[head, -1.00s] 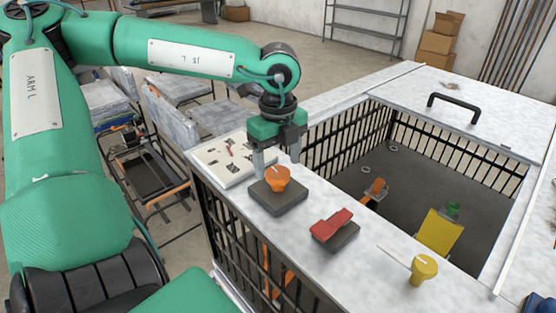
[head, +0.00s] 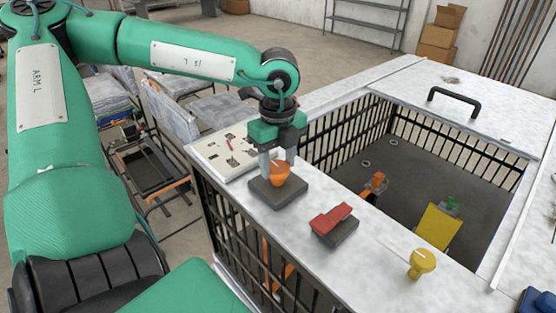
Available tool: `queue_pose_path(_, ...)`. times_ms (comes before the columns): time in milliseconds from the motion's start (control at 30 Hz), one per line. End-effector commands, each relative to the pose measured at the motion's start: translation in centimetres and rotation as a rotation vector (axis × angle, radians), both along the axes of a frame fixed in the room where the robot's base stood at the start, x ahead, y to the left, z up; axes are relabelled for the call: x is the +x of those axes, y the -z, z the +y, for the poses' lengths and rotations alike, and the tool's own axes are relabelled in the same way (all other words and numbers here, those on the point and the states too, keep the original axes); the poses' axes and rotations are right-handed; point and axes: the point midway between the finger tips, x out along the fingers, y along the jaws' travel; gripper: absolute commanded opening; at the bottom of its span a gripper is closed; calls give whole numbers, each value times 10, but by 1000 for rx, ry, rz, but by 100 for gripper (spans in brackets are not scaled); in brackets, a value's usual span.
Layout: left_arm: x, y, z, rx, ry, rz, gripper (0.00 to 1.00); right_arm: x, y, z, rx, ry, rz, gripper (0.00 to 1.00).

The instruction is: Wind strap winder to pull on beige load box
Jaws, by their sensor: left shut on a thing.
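An orange knob (head: 279,174) with a pale line on top sits on a dark square base (head: 278,194) on the pale bench top. My left gripper (head: 278,163) points down with its two fingers shut on the knob. I cannot tell for sure which fitting is the strap winder. A red lever (head: 332,217) on a dark base and a yellow knob (head: 421,264) sit further right along the same edge. I cannot make out a beige load box. My right gripper is out of view.
A barred pit opens in the bench, with an orange part (head: 375,184) and a yellow panel (head: 437,228) inside. A white plate with small marks (head: 222,152) lies left of the knob. A black handle (head: 455,101) stands on the far top. Chairs stand at left.

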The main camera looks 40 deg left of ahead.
Motion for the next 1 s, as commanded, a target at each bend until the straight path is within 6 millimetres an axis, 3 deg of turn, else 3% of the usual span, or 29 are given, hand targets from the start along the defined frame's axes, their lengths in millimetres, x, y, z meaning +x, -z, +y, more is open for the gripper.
queue_pose_path(367,1,6,0,3,164,-5,25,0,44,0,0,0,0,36)
queue_pose_path(700,1,5,0,3,463,-5,25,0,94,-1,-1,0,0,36)
queue_pose_path(900,1,4,0,3,628,-2,25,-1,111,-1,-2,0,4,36)
queue_pose_path(1000,1,3,0,2,698,-1,25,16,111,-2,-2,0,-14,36)
